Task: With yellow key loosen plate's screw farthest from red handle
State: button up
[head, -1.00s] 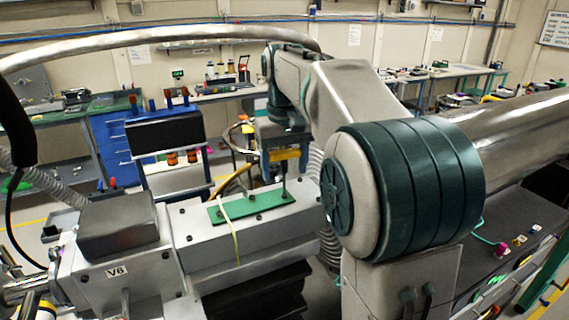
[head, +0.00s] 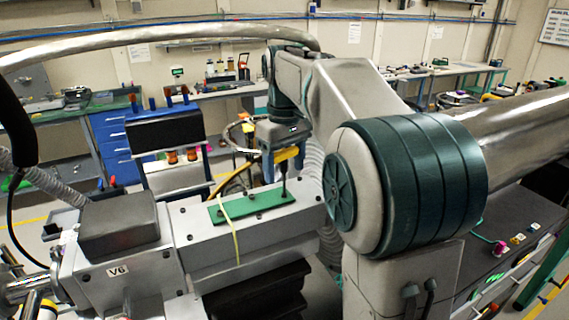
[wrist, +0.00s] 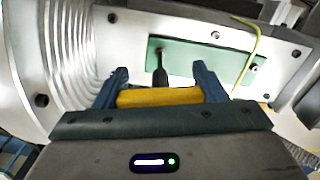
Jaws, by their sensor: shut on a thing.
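My gripper (head: 284,160) is shut on the yellow key (wrist: 160,97). In the wrist view its two blue fingers hold the yellow grip from both sides. The key's dark shaft (wrist: 160,72) points at the green plate (wrist: 195,57) and its tip meets the plate near one end. In the head view that is the right end of the plate (head: 235,208). I cannot tell how deep the tip sits, and the screw under it is hidden. Another screw (wrist: 252,68) shows near the plate's other end. I cannot clearly pick out the red handle.
The plate lies on a grey metal block with several dark bolts. A thin yellow-green strip (head: 235,240) hangs over the plate. A grey box (head: 118,225) stands left of it, above the V6 label. A ribbed hose (head: 310,172) is close behind the gripper.

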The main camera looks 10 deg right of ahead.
jog(key=n, duration=0.4)
dwell(0.3)
jog(key=shift+n, duration=0.6)
jog(key=n, duration=0.2)
jog(key=shift+n, duration=0.4)
jog(key=shift+w+r+n, duration=0.1)
jog(key=shift+n, duration=1.9)
